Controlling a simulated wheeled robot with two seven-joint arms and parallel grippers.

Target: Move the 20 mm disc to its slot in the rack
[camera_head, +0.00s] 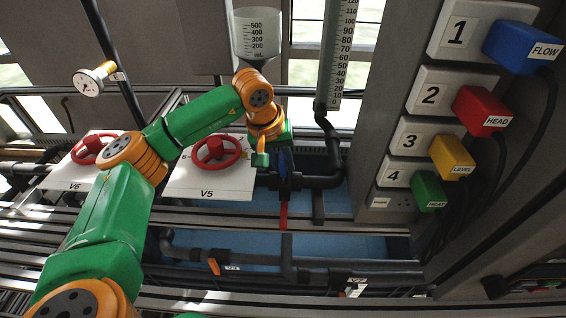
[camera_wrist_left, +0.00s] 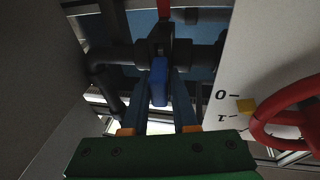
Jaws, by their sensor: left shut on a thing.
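I cannot make out a 20 mm disc or its rack in either view. My left gripper (camera_head: 283,163) reaches in at the pipework, right of the V5 panel. In the left wrist view the fingers of my left gripper (camera_wrist_left: 165,78) are shut on a blue handle-like piece (camera_wrist_left: 159,88) by a dark pipe fitting. A red lever (camera_head: 284,215) hangs below the gripper in the head view, and its end shows at the top of the left wrist view (camera_wrist_left: 163,10). My right gripper is not in view.
Red handwheels stand on the V5 panel (camera_head: 236,184) and the V6 panel (camera_head: 64,176). Numbered sockets with coloured plugs, such as the blue FLOW plug (camera_head: 522,45), line the right wall. A measuring vessel (camera_head: 257,40) and scale (camera_head: 338,60) stand behind. Dark pipes crowd the gripper.

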